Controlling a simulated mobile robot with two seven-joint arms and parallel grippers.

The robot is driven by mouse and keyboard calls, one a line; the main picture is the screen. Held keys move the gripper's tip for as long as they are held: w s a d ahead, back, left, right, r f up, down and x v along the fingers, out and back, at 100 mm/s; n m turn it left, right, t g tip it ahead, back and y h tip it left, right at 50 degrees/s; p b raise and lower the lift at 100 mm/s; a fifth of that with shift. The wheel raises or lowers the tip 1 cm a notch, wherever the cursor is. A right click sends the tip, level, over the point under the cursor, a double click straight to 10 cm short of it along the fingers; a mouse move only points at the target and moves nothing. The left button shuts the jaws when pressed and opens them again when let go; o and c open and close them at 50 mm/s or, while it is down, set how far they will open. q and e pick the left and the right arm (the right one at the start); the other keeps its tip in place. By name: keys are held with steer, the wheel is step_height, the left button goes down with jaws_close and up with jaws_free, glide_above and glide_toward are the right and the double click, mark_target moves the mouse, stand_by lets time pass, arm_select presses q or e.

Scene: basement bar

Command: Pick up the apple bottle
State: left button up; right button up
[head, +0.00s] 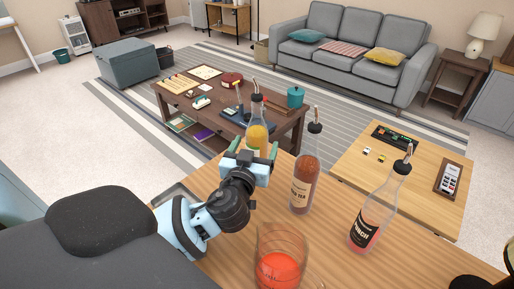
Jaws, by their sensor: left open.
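Three bottles with dark stoppers and metal pour spouts stand on the wooden counter. The one with yellow-orange liquid (257,134) stands at the far edge, and I take it for the apple bottle; its label is hidden. My left gripper (253,149) is open, with its green fingers spread in front of this bottle's lower part. The bottle shows between and beyond the fingertips; I cannot tell whether they touch it. A reddish bottle labelled "tea" (303,184) stands just to the right. My right gripper is not in view.
A glass pitcher with red liquid (280,267) stands at the near edge of the view, right of my left arm. The counter (335,235) is bare between the bottles. Beyond it are a low table (300,128) with games and a grey sofa (345,50).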

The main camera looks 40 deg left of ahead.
mark_target(258, 136)
arm_select(q)
steer(key=shift+w+a+r, duration=0.15)
steer(key=shift+w+a, duration=0.05)
steer(key=shift+w, duration=0.15)
steer(key=p+x, duration=0.1)
steer(key=x, duration=0.2)
steer(key=shift+w+a, duration=0.1)
steer(key=shift+a, duration=0.05)
steer(key=shift+w+a, duration=0.2)
steer(key=shift+w, duration=0.3)
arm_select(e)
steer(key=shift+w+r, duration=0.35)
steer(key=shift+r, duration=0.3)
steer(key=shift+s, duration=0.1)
arm_select(q)
steer(key=c, duration=1.5)
steer(key=shift+c, duration=0.5)
